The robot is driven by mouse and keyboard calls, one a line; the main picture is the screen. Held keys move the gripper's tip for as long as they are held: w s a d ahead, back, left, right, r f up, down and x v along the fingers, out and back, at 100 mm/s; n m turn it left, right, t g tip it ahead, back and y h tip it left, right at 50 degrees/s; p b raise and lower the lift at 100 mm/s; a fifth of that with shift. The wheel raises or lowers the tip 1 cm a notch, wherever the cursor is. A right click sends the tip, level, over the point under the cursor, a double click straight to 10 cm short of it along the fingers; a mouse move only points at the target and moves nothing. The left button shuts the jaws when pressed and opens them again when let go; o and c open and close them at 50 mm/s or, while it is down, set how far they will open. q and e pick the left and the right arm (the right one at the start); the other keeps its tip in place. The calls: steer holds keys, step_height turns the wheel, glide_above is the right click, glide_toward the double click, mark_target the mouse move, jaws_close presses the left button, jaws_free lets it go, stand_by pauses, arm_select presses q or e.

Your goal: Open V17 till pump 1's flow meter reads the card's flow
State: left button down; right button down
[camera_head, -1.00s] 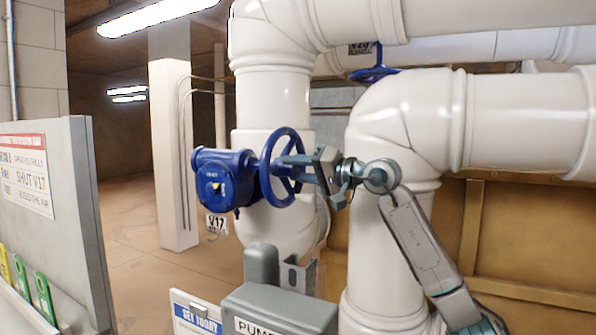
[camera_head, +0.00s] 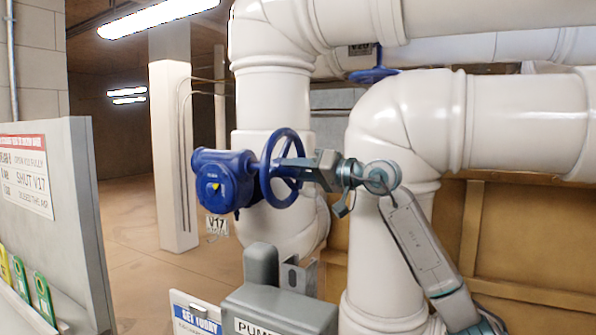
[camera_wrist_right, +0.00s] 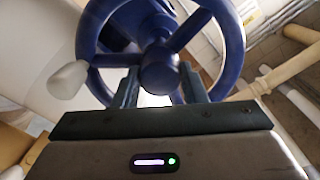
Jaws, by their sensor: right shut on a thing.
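V17 is a blue valve body (camera_head: 222,180) with a small yellow pointer mark, and its tag (camera_head: 217,225) hangs below. Its blue handwheel (camera_head: 281,135) faces right. My right gripper (camera_head: 290,170) reaches it from the right and is shut on the handwheel. In the right wrist view its fingers (camera_wrist_right: 160,88) straddle the area just below the wheel hub (camera_wrist_right: 160,66); a pale knob (camera_wrist_right: 68,80) sits on the rim at left. A "SET TODAY" card (camera_head: 196,317) is cut off at the bottom; no flow value is readable. No flow meter shows. My left gripper is out of view.
A grey pump box (camera_head: 280,310) stands below the wheel. Large white pipes (camera_head: 400,120) fill the right side. A second blue handwheel (camera_head: 374,74), tagged V20, is behind. A grey board (camera_head: 85,200) with a "SHUT V17" notice (camera_head: 25,175) stands at left.

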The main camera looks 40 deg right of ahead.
steer(key=c, duration=0.9)
jaws_free()
steer(key=shift+s+d+f+b, duration=0.2)
steer(key=shift+s+d+b, duration=0.05)
steer(key=shift+s+b, duration=0.25)
steer(key=b+v, duration=0.7)
steer(key=v, duration=0.2)
steer(key=shift+s+r, duration=0.15)
steer(key=shift+s, duration=0.2)
steer(key=shift+d, duration=0.1)
